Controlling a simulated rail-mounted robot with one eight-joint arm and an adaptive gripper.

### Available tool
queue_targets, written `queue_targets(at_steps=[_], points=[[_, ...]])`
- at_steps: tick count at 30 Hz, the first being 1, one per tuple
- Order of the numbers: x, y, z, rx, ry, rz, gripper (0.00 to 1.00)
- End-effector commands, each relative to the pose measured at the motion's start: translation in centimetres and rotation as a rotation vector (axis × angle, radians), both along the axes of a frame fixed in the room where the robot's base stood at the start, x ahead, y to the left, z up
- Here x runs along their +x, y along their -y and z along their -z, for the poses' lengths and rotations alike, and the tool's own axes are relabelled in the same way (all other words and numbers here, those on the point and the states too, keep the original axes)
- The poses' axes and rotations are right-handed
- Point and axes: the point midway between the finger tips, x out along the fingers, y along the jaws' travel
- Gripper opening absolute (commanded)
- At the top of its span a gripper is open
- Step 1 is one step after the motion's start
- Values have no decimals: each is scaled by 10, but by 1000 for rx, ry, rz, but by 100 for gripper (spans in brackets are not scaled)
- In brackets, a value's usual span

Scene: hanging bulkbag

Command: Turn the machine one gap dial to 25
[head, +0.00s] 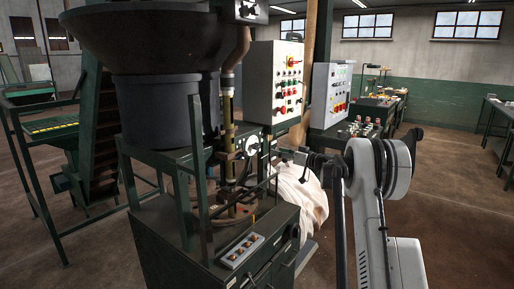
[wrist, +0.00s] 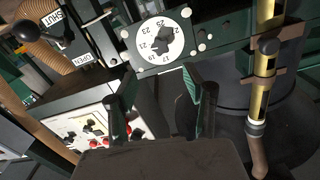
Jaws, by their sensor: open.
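The gap dial (wrist: 146,33) is a white round plate with numbers such as 17, 19, 21, 23 and 25 around its edge and a black knob (wrist: 163,42) at its middle. The picture is too small to tell which number the knob points to. The dial also shows in the head view (head: 251,145) on the green machine's front. My gripper (wrist: 160,88) is open and empty, its two dark fingers spread below the dial in the wrist view, apart from the knob. In the head view my gripper (head: 285,155) is small, close to the right of the dial.
A lever with a black ball (wrist: 17,44) and SHUT and OPEN labels is left of the dial. A white control box (wrist: 105,122) with red buttons lies lower left. A yellow pipe (wrist: 264,65) stands right.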

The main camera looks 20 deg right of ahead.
Motion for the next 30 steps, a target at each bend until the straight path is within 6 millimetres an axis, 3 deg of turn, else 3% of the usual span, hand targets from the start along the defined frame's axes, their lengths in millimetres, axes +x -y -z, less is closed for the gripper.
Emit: queue_targets(at_steps=[18, 30], points=[[94, -52, 0, 0, -2, -3, 46], [108, -59, 0, 0, -2, 0, 46]])
